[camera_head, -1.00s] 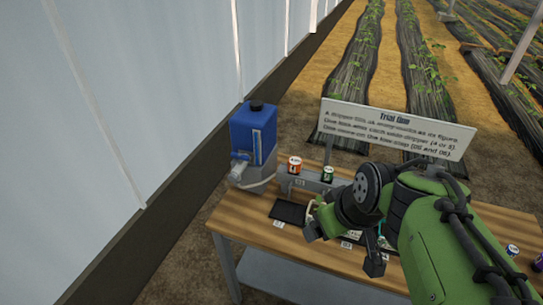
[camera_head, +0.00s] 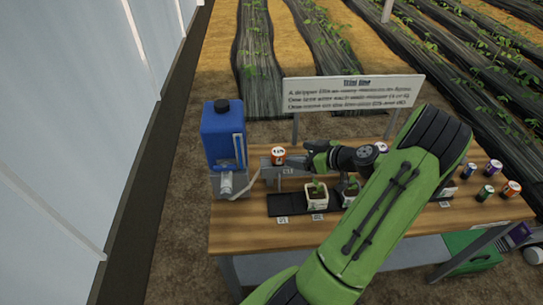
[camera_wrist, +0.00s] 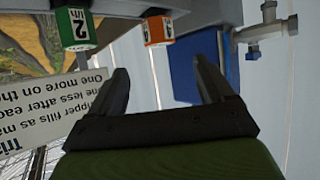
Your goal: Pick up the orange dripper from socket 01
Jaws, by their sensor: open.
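The orange dripper (camera_head: 278,155) stands upright at the left end of the grey rail, above a small tag that seems to read 01. In the wrist view, which is upside down, the orange dripper (camera_wrist: 157,31) shows a 4 and lies just beyond the fingertips, roughly between their lines. My gripper (camera_wrist: 161,72) is open, with nothing between its fingers. In the head view my gripper (camera_head: 312,152) is just right of the orange dripper, partly hidden by my wrist. A green dripper (camera_wrist: 76,28) marked 2 is beside the orange one in the wrist view.
A blue tank (camera_head: 223,135) stands close left of the orange dripper. A sign board (camera_head: 350,93) rises behind the rail. Potted seedlings (camera_head: 317,195) stand on a black tray in front. More drippers (camera_head: 487,192) stand at the table's right.

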